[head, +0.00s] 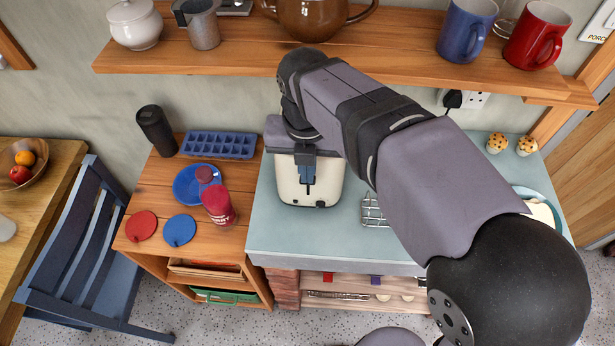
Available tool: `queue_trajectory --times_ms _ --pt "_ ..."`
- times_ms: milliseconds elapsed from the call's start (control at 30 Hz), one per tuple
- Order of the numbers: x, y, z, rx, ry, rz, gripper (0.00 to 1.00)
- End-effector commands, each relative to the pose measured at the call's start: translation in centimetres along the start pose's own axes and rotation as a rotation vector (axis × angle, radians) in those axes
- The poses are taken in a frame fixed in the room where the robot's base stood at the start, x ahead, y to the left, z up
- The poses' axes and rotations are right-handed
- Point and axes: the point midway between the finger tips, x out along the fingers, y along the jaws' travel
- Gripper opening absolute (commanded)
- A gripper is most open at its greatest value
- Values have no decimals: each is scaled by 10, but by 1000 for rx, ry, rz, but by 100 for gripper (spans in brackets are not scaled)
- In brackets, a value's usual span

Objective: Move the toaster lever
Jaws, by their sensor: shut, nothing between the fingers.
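The cream toaster (292,192) stands on the pale blue-grey counter (345,232), below the wooden shelf. My arm reaches over the counter from the lower right. My gripper (308,178) is shut and empty, pointing down at the toaster's near face. Its fingers overlap the middle of that face in the picture. I cannot tell whether they touch it. The lever is not clearly visible; the gripper covers that part. A small dark knob shows low on the near face. The toaster's top is mostly hidden by my wrist.
A wooden shelf (235,52) with a brown teapot (312,18) and mugs runs above. A wire rack (373,211) stands right of the toaster, partly behind my arm. Left are a red jar (219,207), a blue plate (184,187) and a blue ice tray (219,145). The front counter strip is clear.

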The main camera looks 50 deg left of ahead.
Motion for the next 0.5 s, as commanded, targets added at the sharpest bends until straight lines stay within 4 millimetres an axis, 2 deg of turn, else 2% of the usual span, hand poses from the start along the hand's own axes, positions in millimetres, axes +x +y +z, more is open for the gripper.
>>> queue_trajectory --times_ms 500 --pt "50 0 -6 0 2 -1 0"
